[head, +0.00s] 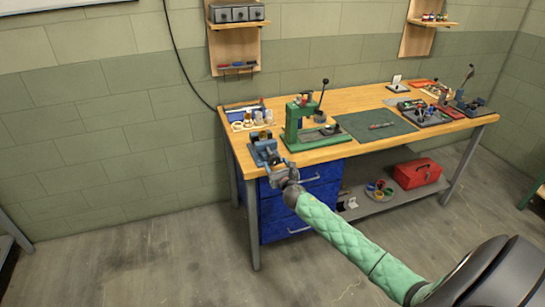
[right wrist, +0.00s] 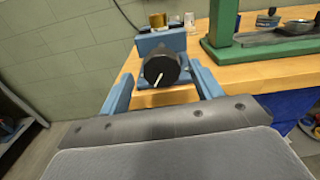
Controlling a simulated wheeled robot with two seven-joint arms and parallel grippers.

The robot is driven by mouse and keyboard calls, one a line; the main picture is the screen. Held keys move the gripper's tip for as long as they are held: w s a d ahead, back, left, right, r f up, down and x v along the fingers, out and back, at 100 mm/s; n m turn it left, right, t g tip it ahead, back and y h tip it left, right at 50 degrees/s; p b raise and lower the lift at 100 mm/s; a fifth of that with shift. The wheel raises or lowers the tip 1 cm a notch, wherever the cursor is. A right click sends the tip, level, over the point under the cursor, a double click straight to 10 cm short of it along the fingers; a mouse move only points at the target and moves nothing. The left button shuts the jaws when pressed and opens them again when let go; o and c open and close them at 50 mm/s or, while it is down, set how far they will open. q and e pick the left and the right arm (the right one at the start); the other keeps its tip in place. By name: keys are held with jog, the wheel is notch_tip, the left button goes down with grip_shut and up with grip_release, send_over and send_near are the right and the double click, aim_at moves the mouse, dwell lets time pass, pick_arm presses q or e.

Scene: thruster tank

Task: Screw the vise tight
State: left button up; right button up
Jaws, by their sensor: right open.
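The blue vise (head: 262,150) sits at the front left corner of the wooden workbench, and it also shows in the right wrist view (right wrist: 150,42). Its dark round screw head (right wrist: 162,66) faces the camera, with a thin pale bar (right wrist: 157,81) on it. A brass-coloured piece (right wrist: 157,20) shows at the top of the vise. My right gripper (head: 278,168) is open in front of the vise. In the right wrist view its two blue fingers (right wrist: 162,74) stand left and right of the screw head, with gaps visible on both sides. My left gripper is not in view.
A green press (head: 293,128) stands on the workbench (head: 345,103) right of the vise. Small jars and rolls (head: 250,120) stand behind the vise. A green mat (head: 375,126) lies mid-bench. Blue drawers (head: 300,205) are below, and a red toolbox (head: 417,173) is on the lower shelf.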

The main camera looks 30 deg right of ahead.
aim_at(273, 158)
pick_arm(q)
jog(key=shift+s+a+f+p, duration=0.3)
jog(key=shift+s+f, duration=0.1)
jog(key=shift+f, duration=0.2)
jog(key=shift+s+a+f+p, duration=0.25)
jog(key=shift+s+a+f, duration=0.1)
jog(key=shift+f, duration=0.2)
pick_arm(e)
jog(key=shift+d+x, duration=0.2)
jog(key=shift+x, duration=2.4)
jog(key=shift+f, duration=0.1)
jog(key=c, duration=1)
